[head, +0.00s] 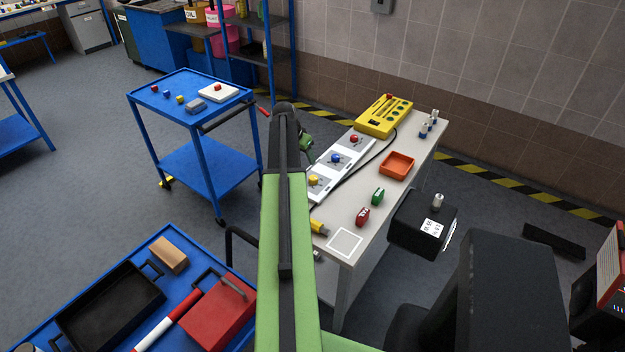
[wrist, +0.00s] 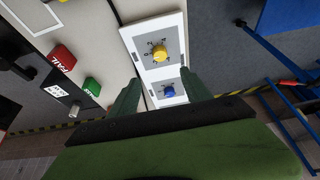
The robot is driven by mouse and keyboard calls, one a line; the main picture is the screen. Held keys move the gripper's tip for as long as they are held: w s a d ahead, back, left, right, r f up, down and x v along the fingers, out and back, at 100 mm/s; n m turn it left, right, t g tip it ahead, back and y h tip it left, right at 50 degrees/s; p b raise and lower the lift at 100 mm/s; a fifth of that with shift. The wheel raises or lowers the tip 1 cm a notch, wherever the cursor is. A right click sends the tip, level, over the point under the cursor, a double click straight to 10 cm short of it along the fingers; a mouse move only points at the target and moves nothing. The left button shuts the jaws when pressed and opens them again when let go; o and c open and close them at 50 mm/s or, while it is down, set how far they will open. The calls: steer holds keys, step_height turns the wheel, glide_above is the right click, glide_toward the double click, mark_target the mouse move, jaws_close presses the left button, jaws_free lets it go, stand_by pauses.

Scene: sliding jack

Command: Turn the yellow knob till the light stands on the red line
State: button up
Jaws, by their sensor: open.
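The yellow knob (head: 313,181) sits on the near plate of a white and grey panel (head: 323,171) along the table's left edge. In the wrist view the yellow knob (wrist: 158,52) has dark marks around it, and the blue knob (wrist: 169,91) is on the neighbouring plate. My gripper (wrist: 160,77) is open and empty, its green fingers apart, with the yellow knob beyond the tips. In the head view my gripper (head: 307,148) is partly hidden by my arm, near the panel's left side. I cannot make out a light or a red line.
The panel also bears a red knob (head: 354,138). A yellow box (head: 385,117) stands at the table's far end, with a cable running from it. An orange tray (head: 397,165), a green block (head: 378,196) and a red block (head: 362,216) are on the right. A blue cart (head: 205,165) stands left.

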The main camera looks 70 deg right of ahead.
mark_target(313, 177)
steer(key=b+x, duration=1.4)
steer(key=x, duration=0.2)
steer(key=shift+w+f, duration=0.1)
steer(key=shift+c, duration=0.3)
jaws_close()
